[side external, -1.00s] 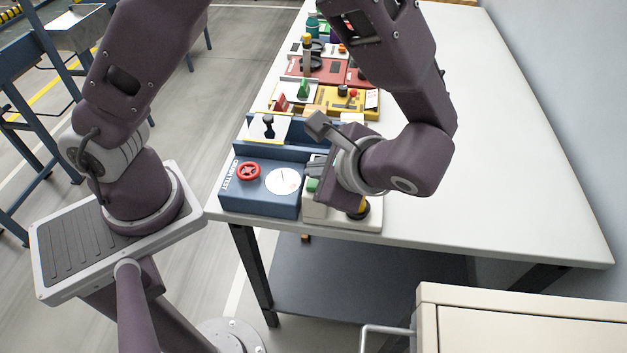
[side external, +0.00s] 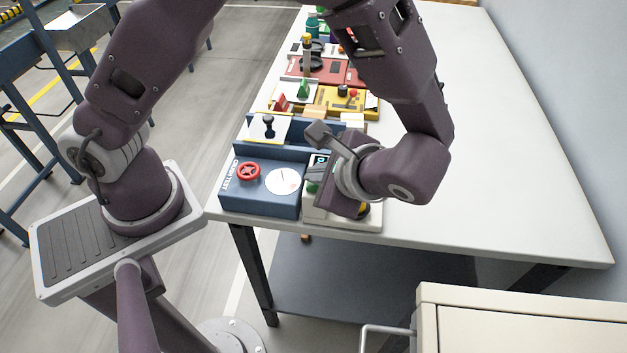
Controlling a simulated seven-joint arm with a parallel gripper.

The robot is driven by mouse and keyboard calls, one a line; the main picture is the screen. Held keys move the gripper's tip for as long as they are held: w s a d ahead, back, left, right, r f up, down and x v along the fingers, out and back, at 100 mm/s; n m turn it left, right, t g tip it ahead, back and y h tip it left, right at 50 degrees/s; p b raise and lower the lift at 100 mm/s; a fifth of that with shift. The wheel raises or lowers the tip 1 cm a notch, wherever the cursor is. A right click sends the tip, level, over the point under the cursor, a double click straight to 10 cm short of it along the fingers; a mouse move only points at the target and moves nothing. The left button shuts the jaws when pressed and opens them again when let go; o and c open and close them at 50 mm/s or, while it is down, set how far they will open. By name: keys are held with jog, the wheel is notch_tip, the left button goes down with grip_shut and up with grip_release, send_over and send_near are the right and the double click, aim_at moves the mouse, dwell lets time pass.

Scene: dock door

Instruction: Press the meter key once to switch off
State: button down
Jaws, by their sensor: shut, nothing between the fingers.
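The meter is a cream box (side external: 314,215) at the near end of the bench, right of a blue crank-test box. A dark display (side external: 320,158) shows at its back, and part of a green key (side external: 312,187) shows on its top face. A yellow and black part (side external: 363,210) sits at its right side, partly covered. My gripper (side external: 335,196) is shut and empty, low over the meter. It hides most of the meter's top. I cannot see the fingertips clearly, nor whether they touch the key.
The blue box (side external: 260,198) with a red handwheel (side external: 248,171) and white dial (side external: 283,181) stands close on the left. Several devices line the bench behind, including a yellow box (side external: 330,97) and a red one (side external: 330,68). The bench's right side (side external: 510,150) is clear.

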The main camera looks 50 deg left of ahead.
jog(key=shift+f, duration=0.25)
jog(key=shift+r, duration=0.1)
dwell(0.4)
jog(key=shift+r, duration=0.8)
jog(key=shift+r, duration=2.5)
jog(key=s+a+r+n+t+h, duration=0.5)
jog(key=s+a+r+n+h, duration=0.1)
jog(key=s+r+n+h, duration=0.3)
jog(key=shift+s+a+r+n, duration=0.3)
jog(key=shift+s+a+r, duration=0.1)
jog(key=shift+s+r, duration=0.5)
